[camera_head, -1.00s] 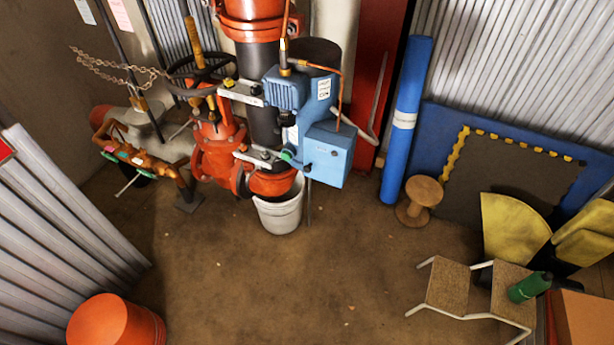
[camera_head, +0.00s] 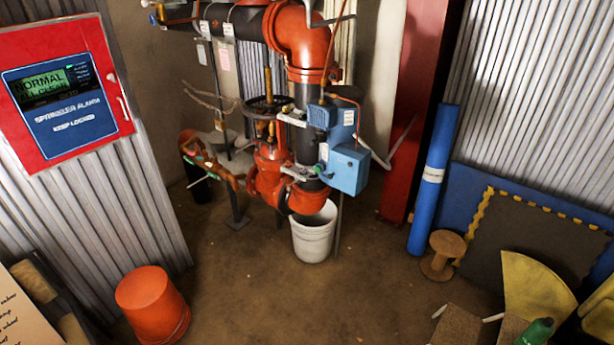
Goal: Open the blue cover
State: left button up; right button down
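A light blue box (camera_head: 347,170) with a flat front face is fixed to the riser pipe near the middle of the head view. A darker blue ribbed housing (camera_head: 322,117) sits just above it, with an orange cable running at its top. The box looks closed from here. A red alarm panel (camera_head: 108,64) on the left wall has a dark blue face (camera_head: 62,108) reading "SPRINKLER ALARM KEEP LOCKED", with a green display reading "NORMAL". I cannot tell which blue part is the cover. Neither of my grippers is in view.
A white bucket (camera_head: 314,240) stands under the riser. An orange upturned bucket (camera_head: 152,303) stands at the lower left. A blue roll (camera_head: 433,180), wooden spool (camera_head: 441,255) and yellow pieces (camera_head: 535,288) are on the right. The middle floor (camera_head: 260,290) is mostly clear.

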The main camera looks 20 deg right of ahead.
aim_at(347, 167)
jog(key=u, duration=0.7)
jog(key=i, duration=1.2)
jog(key=z, duration=0.2)
